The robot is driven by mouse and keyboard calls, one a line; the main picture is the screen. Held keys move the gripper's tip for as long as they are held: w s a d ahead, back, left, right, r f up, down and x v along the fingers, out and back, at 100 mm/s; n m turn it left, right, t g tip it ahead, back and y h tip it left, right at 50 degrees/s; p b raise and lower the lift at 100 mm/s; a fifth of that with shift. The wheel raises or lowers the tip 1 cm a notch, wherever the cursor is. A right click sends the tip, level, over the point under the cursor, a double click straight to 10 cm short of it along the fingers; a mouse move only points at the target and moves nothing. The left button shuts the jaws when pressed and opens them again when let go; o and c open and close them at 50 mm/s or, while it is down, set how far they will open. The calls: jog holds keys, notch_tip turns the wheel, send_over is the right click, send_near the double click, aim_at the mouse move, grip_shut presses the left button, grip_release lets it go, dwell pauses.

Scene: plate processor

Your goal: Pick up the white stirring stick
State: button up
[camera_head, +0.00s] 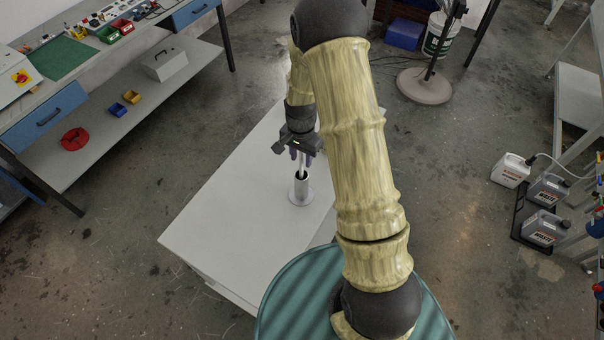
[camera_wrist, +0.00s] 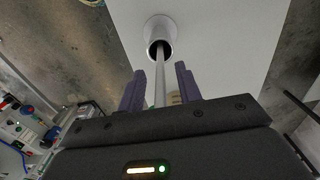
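The white stirring stick (camera_wrist: 160,75) is thin and stands in a round metal holder (camera_head: 301,190) on the white table (camera_head: 225,222). The wrist view shows the stick running from the dark mouth of the holder (camera_wrist: 158,30) back between my fingers. My gripper (camera_wrist: 160,82) is open, with one purple finger on each side of the stick and a gap on both sides. In the head view my gripper (camera_head: 303,157) hangs just above the holder, and only a short piece of the stick (camera_head: 304,172) shows below it. The stick's lower end is hidden inside the holder.
The white tabletop around the holder is otherwise clear where visible. A workbench (camera_head: 150,35) with small bins stands at the left. White and grey canisters (camera_head: 511,170) stand on the right. My arm hides part of the table's right side.

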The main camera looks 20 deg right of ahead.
grip_shut()
jog(key=shift+r, duration=0.5)
notch_tip(320, 180, up, 17)
jog(key=b, duration=0.4)
jog(key=shift+b, duration=0.3)
